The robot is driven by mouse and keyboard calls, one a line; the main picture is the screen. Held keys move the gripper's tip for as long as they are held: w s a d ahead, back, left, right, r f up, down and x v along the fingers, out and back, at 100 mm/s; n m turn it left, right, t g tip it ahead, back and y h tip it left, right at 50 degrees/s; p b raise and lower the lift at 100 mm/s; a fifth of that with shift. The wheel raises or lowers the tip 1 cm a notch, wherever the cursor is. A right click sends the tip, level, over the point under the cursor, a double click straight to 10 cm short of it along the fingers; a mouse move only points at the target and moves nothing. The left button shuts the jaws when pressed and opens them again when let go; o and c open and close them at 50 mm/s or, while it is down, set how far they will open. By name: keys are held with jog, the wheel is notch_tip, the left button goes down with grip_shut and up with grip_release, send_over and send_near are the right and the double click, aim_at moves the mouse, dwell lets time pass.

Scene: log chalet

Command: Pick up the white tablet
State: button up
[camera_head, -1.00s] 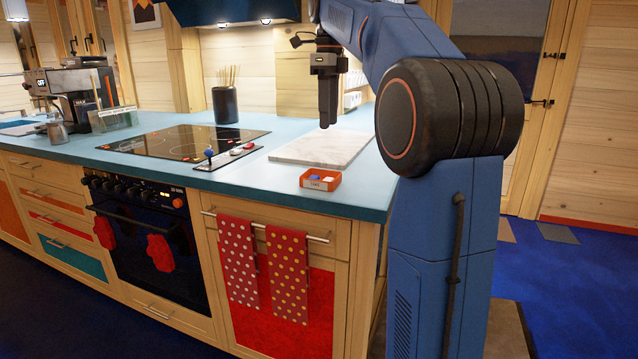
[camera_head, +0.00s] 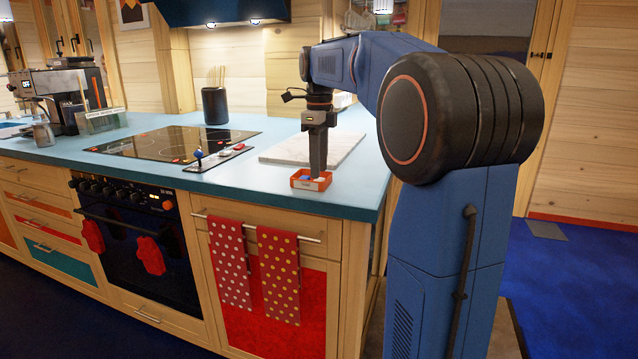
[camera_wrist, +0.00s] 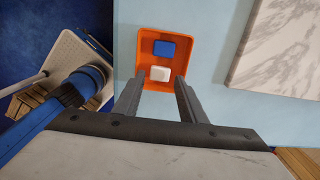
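The white tablet (camera_wrist: 160,74) lies in a small orange tray (camera_wrist: 178,47) on the blue counter, in the wrist view. A blue tablet (camera_wrist: 164,48) lies beside it, farther from my gripper. In the head view the orange tray (camera_head: 322,183) stands near the counter's front edge, and the tablets inside are small and partly hidden. My gripper (camera_wrist: 158,92) points down at the tray's near side. Its two fingers are apart, with nothing between them, and the white tablet lies just ahead of the gap. In the head view my gripper (camera_head: 317,172) is right over the tray.
A marble board (camera_head: 312,149) lies behind the tray; it is at the right in the wrist view (camera_wrist: 285,45). A cooktop (camera_head: 180,142) and a small panel with a blue knob (camera_head: 198,154) are to the left. The counter around the tray is clear.

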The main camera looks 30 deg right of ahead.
jog(key=shift+f, duration=1.35)
jog(key=shift+c, duration=0.4)
jog(key=c, duration=0.7)
jog(key=shift+c, duration=0.2)
